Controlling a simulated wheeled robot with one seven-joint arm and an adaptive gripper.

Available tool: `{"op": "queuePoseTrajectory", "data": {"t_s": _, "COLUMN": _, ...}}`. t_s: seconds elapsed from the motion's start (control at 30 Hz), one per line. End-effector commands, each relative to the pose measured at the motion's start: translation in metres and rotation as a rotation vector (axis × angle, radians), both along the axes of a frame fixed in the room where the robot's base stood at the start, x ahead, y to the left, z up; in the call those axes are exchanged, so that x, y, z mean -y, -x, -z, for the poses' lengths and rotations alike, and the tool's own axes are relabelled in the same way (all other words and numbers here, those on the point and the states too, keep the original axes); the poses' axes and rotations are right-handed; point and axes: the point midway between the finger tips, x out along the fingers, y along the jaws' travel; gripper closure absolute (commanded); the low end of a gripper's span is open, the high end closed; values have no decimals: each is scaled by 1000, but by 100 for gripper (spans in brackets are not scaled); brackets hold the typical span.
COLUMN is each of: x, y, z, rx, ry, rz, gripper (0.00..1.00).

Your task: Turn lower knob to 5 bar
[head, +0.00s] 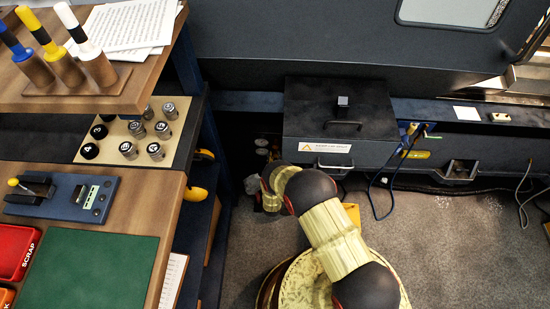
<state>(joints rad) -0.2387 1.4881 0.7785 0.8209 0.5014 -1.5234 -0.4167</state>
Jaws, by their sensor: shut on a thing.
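Two small pale round shapes, which look like gauge faces (262,146), show in the head view in the dark gap left of the grey box. They are too small to read. I cannot make out the lower knob; the end of my arm covers the area just below these shapes. My arm reaches up from the bottom of the picture into this gap. My gripper is hidden behind my own wrist, so its fingers and what they touch do not show.
A dark grey box (339,116) with a handle and warning label stands right of the gap. The wooden bench (140,196) with trays and several tool holders (158,130) is at left. Blue cables (384,184) hang at right. The grey floor (450,240) is mostly clear.

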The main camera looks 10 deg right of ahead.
Motion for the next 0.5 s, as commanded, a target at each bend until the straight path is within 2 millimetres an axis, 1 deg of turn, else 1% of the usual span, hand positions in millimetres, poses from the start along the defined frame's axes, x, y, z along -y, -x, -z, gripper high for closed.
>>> {"op": "queuePoseTrajectory", "data": {"t_s": 0.37, "x": 0, "y": 0, "z": 0, "rx": -1, "ry": 3, "rz": -1, "gripper": 100}}
{"op": "queuePoseTrajectory", "data": {"t_s": 0.4, "x": 0, "y": 0, "z": 0, "rx": -1, "ry": 3, "rz": -1, "gripper": 75}}
{"op": "queuePoseTrajectory", "data": {"t_s": 0.5, "x": 0, "y": 0, "z": 0, "rx": -1, "ry": 3, "rz": -1, "gripper": 69}}
